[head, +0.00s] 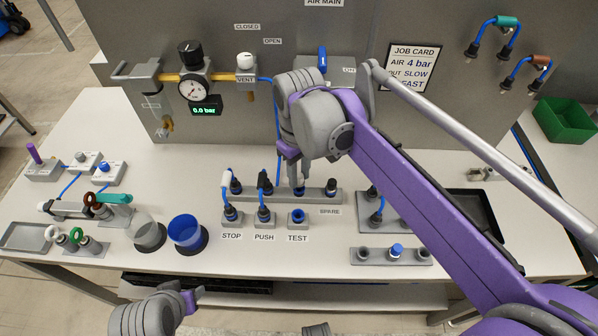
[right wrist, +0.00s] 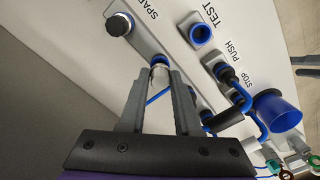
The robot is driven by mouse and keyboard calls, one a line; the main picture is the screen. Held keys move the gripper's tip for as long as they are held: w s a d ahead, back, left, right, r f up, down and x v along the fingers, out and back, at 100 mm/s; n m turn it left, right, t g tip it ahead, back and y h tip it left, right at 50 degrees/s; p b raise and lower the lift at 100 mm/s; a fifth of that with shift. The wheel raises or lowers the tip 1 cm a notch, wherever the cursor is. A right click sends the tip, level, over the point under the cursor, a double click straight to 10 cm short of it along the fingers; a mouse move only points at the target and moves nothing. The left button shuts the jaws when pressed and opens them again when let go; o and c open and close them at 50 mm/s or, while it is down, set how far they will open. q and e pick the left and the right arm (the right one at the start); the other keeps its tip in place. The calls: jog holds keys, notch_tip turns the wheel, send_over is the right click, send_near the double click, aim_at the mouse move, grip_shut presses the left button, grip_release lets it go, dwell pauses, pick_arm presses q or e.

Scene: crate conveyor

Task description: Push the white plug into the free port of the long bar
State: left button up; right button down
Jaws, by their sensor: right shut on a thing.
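The long bar (head: 316,197) lies across the middle of the table in the head view and runs diagonally in the right wrist view (right wrist: 138,43). My right gripper (head: 298,178) is over its right half. In the right wrist view its fingers (right wrist: 160,76) are shut on the white plug (right wrist: 160,63), with a blue tube beside them. The plug's front end is at a blue-ringed port of the bar; I cannot tell how deep it sits. A dark cap (right wrist: 119,24) is on the port by the SPARE label.
Small STOP (head: 232,219), PUSH (head: 264,219) and TEST (head: 297,218) blocks stand in front of the bar. A blue cup (head: 187,231) is to their left. A short bar (head: 372,256) is at front right. The gauge (head: 193,91) reads 0.0 bar.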

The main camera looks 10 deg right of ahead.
jog(key=shift+f, duration=0.8)
dwell(0.4)
grip_release()
dwell(0.6)
jog(key=shift+r, duration=0.1)
jog(key=shift+r+p, duration=2.1)
jog(key=shift+r, duration=0.85)
